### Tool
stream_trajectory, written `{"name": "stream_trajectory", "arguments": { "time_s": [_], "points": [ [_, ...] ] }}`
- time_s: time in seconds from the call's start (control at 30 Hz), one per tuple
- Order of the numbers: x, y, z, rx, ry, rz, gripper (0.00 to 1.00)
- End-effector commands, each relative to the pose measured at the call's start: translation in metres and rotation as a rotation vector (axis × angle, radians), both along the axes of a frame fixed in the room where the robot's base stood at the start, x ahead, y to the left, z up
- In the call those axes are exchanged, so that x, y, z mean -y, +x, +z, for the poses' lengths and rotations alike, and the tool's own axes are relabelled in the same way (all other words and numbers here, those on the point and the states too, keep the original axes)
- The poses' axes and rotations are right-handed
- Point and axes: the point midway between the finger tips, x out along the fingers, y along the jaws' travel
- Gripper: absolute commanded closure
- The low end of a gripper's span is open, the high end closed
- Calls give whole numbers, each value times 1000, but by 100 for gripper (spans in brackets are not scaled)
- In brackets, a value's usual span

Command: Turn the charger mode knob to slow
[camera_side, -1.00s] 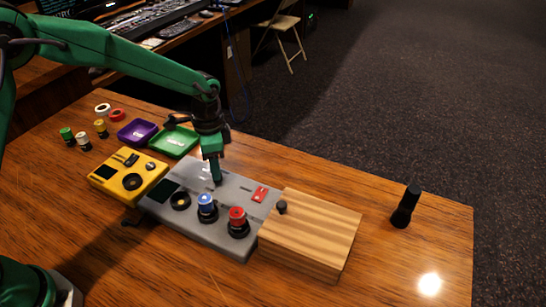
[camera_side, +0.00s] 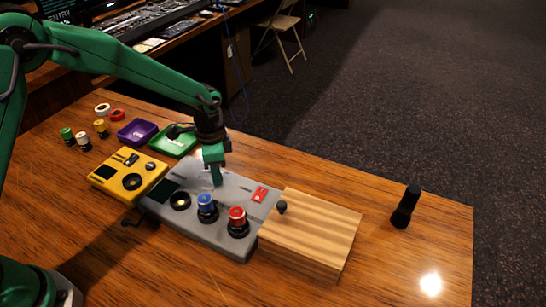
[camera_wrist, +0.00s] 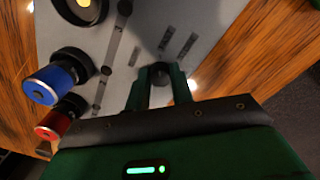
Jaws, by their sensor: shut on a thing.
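The grey charger panel (camera_side: 205,238) lies on the wooden desk, with a dark screen, a round yellow light, a blue-capped post (camera_side: 207,207), a red-capped post (camera_side: 238,222) and a red switch (camera_side: 260,194). My gripper (camera_side: 217,183) points down onto the panel's back half. In the wrist view my gripper (camera_wrist: 160,82) is shut on a small dark knob (camera_wrist: 160,72), with one green finger on each side. The fingers hide most of the knob, so its pointer cannot be read.
A yellow box (camera_side: 128,176) with a dial stands left of the panel. A wooden block (camera_side: 312,235) with a dark peg adjoins its right. Purple (camera_side: 138,131) and green (camera_side: 173,142) trays lie behind. A black upright cylinder (camera_side: 405,207) stands far right. The desk's right front is clear.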

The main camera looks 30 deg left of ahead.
Motion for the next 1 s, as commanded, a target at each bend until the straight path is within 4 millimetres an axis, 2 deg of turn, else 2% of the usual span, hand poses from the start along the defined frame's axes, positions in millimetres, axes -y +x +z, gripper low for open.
{"name": "stream_trajectory", "arguments": {
  "time_s": [0.47,1.0],
  "points": [
    [-1,2,1,13,0,146,100],
    [-3,3,2,39,-5,620,100]
  ]
}}
